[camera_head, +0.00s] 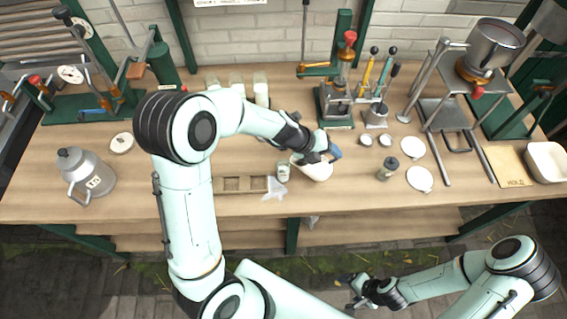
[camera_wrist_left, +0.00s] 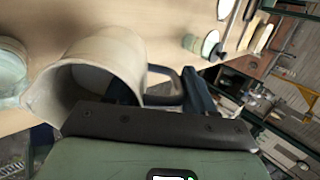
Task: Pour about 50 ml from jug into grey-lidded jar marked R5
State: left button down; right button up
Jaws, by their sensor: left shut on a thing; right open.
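The jug (camera_head: 316,171) is cream-white and stands out over the bench's front half. My left gripper (camera_head: 326,153) is shut on its handle side. In the left wrist view the jug (camera_wrist_left: 105,65) shows its open mouth, with its spout toward a glass jar (camera_wrist_left: 10,72) at the left edge. In the head view that small glass jar (camera_head: 283,172) is just left of the jug, with a label too small to read. Another small jar with a dark grey lid (camera_head: 388,168) stands to the right. Any R5 mark is unreadable. My right gripper (camera_head: 350,286) is open and empty, below the bench front.
A metal churn (camera_head: 85,175) stands far left. White discs (camera_head: 419,179) lie at right. A press (camera_head: 341,100) and a metal stand (camera_head: 445,115) stand behind.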

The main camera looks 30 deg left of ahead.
aim_at(333, 160)
dwell(0.5)
pick_arm(q)
jog(key=shift+w+d+f+g+y, duration=0.2)
jog(key=shift+d+f+y, duration=0.2)
jog(key=shift+f, duration=0.15)
jog(key=shift+w+d+f+g+y, duration=0.2)
jog(key=shift+d+f+y, duration=0.15)
jog(key=shift+f, duration=0.2)
jog(key=shift+w+d+f+y, duration=0.15)
jog(key=shift+d+y, duration=0.15)
jog(key=shift+y, duration=0.05)
jog(key=shift+w+d+f+g+y, duration=0.2)
jog(key=shift+d+f+g+y, duration=0.1)
jog(key=shift+f+g+y, duration=0.2)
jog(key=shift+w+d+y, duration=0.15)
jog(key=shift+d+y, duration=0.05)
jog(key=shift+y, duration=0.1)
jog(key=shift+f+g, duration=0.25)
jog(key=shift+g, duration=0.05)
jog(key=shift+w+d+y, duration=0.15)
jog(key=shift+y, duration=0.15)
jog(key=shift+w+d+f+g+y, duration=0.15)
jog(key=shift+w+f+g+y, duration=0.1)
jog(key=shift+f+g+y, duration=0.4)
jog(key=shift+d+y, duration=0.25)
